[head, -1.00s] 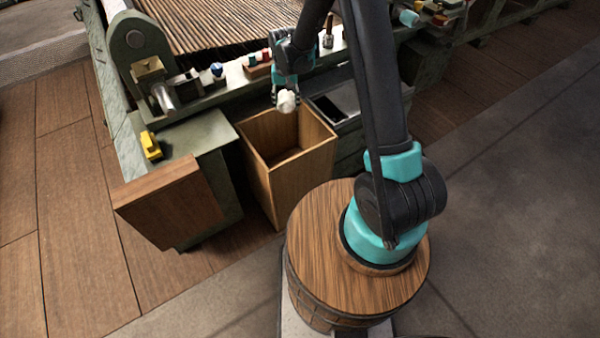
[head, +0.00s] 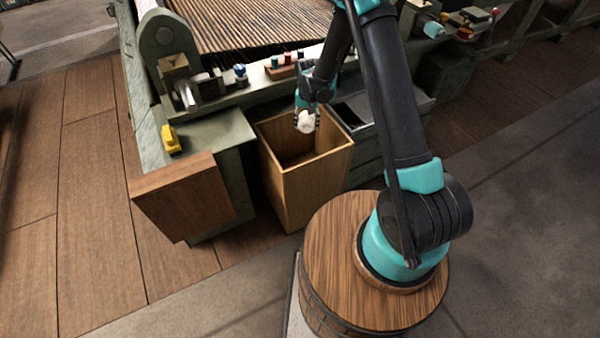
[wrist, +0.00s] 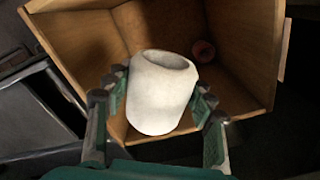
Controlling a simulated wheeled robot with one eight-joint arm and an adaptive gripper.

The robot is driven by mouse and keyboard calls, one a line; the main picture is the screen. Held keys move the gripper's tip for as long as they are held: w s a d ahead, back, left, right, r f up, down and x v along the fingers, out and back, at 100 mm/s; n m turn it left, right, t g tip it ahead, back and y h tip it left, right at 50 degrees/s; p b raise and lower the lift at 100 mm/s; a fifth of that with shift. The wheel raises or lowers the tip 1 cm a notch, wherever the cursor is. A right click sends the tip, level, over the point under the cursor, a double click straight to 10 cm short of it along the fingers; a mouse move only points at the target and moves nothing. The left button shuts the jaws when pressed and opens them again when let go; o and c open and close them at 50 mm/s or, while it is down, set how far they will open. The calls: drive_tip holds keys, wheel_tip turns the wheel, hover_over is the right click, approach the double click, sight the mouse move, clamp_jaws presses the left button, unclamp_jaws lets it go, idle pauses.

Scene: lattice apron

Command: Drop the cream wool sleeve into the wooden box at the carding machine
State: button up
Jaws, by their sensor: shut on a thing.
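The cream wool sleeve (wrist: 158,98) is a short, pale, hollow cylinder. My gripper (wrist: 160,110) is shut on it, with one finger on each side. In the head view the sleeve (head: 306,122) hangs from my gripper (head: 307,116) over the opening of the wooden box. The wooden box (head: 308,185) is tall, open-topped and stands on the floor against the carding machine (head: 235,105). In the wrist view the box (wrist: 80,45) lies open beneath the sleeve, and a small round reddish thing (wrist: 203,50) shows inside it. The sleeve hides part of the box's inside.
A yellow thing (head: 171,139) sits on the green ledge left of the box, above a wooden panel (head: 185,195). Small coloured spools (head: 283,62) stand on the machine behind. A dark open tray (head: 352,115) is right of the box.

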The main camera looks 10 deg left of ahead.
drive_tip(key=shift+f, duration=0.15)
drive_tip(key=o, duration=1)
drive_tip(key=shift+c, duration=0.2)
wheel_tip(320, 180, up, 12)
drive_tip(key=shift+r, duration=0.1)
